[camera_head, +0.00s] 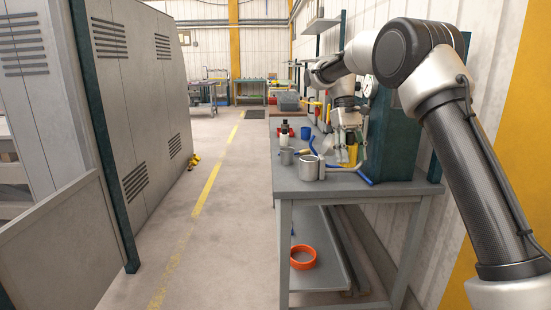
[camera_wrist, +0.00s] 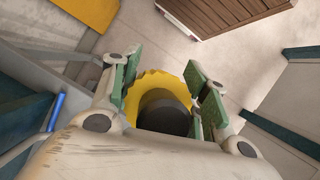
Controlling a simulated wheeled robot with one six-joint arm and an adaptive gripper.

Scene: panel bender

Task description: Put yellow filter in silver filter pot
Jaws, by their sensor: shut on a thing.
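My gripper (camera_head: 347,134) is shut on the yellow filter (camera_head: 352,152) above the right side of the workbench. In the wrist view the green pads of my gripper (camera_wrist: 162,82) sit on both sides of the yellow filter (camera_wrist: 153,78), which shows as a yellow ring with a dark grey cylinder at its centre. The silver filter pot (camera_head: 309,168) stands upright near the front edge of the bench, to the left of the filter and apart from it. The inside of the pot cannot be made out.
A smaller silver cup (camera_head: 286,156), a dark-and-white bottle (camera_head: 284,133) and a blue cup (camera_head: 305,133) stand behind the pot. A blue-tipped bent handle lies to its right. A dark green cabinet (camera_head: 395,135) closes off the right. An orange ring (camera_head: 303,257) lies on the lower shelf.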

